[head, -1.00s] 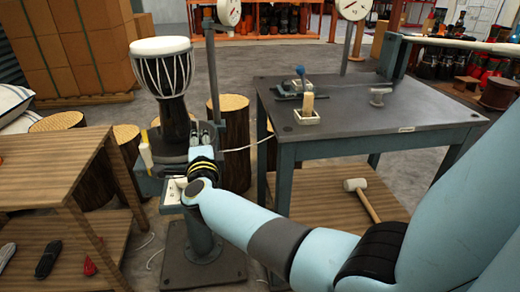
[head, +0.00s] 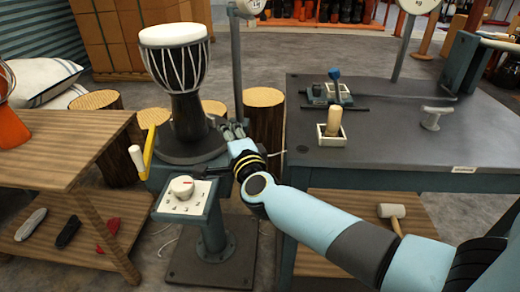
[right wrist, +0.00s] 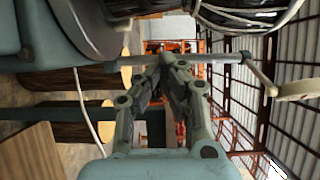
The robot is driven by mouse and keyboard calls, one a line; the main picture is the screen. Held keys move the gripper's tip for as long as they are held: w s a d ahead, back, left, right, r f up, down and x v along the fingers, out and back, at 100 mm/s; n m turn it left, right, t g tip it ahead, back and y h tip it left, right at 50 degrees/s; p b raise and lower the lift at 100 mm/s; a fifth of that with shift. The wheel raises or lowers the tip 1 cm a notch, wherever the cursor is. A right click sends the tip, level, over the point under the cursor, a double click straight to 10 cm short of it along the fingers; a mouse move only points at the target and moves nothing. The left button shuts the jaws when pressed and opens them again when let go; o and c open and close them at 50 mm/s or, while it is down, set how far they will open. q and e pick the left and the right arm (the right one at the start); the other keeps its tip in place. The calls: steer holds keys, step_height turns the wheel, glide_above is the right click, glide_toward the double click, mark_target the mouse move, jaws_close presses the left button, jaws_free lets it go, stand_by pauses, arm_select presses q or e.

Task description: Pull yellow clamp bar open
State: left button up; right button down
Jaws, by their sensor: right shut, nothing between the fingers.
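The yellow clamp bar (head: 149,150) stands upright, slightly tilted, at the left side of the drum stand in the head view; a white piece sits at its lower left. A goblet drum (head: 178,80) with a white head and black body stands on the stand's round dark base (head: 190,150). My right gripper (head: 230,130) is at the stand's right side, across the drum from the yellow bar. In the right wrist view its fingers (right wrist: 167,58) come together, shut and empty, near the grey post (right wrist: 225,60). The yellow bar cannot be made out there. My left gripper is out of view.
A white panel with a knob (head: 182,188) is on the stand's front. A wooden table (head: 60,150) is at the left, with a gap to the stand. A grey workbench (head: 390,140) with small tools is at the right. Tree-stump stools (head: 264,115) stand behind.

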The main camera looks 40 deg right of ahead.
steer(key=a+v, duration=0.1)
steer(key=v, duration=0.8)
arm_select(q)
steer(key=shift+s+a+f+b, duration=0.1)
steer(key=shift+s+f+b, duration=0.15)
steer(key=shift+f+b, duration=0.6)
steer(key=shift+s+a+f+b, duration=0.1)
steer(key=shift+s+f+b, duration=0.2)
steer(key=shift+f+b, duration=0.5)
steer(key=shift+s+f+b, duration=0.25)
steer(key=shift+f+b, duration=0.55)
steer(key=shift+b, duration=0.05)
arm_select(e)
steer(key=s+a+f+n+g+y, duration=0.1)
steer(key=s+f+n, duration=0.3)
steer(key=f, duration=0.8)
steer(key=s+a+f+n+g+y, duration=0.1)
steer(key=s+f+n+g+y, duration=0.2)
steer(key=f, duration=0.9)
steer(key=shift+s+a+n+y, duration=0.2)
steer(key=shift+s+n+y, duration=0.3)
steer(key=shift+n, duration=1.2)
steer(key=shift+w, duration=0.1)
